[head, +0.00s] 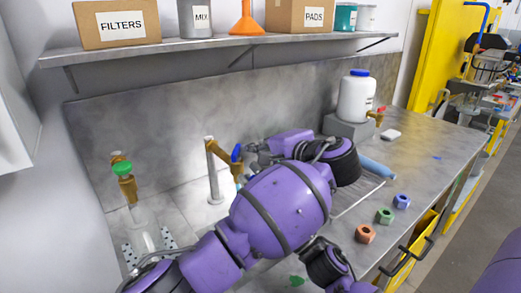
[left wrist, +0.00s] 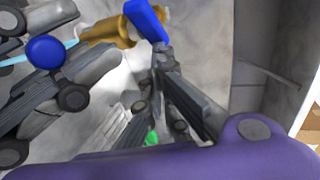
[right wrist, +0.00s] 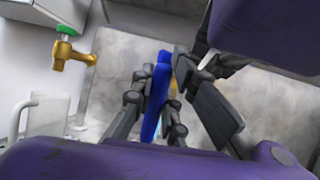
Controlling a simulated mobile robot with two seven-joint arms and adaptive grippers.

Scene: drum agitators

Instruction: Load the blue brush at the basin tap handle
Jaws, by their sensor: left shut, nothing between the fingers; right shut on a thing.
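The brass basin tap (head: 219,150) has a blue handle (head: 236,153), also large in the left wrist view (left wrist: 147,21). A thin light-blue stream (left wrist: 12,60) comes from its spout. My left gripper (head: 252,151) is shut and empty, fingertips close at the handle; I cannot tell whether they touch it. My right gripper (right wrist: 156,85) is shut on the blue brush (right wrist: 153,105), which shows upright in the right wrist view. The brush's round blue end (left wrist: 45,51) is close to the stream in the left wrist view. My arm hides brush and right gripper in the head view.
A second brass tap with a green handle (head: 122,169) stands at the left. A shelf (head: 215,46) with boxes hangs above. A white jug (head: 356,96) stands at the back right. Several coloured nuts, including an orange one (head: 365,233), lie near the counter's front edge.

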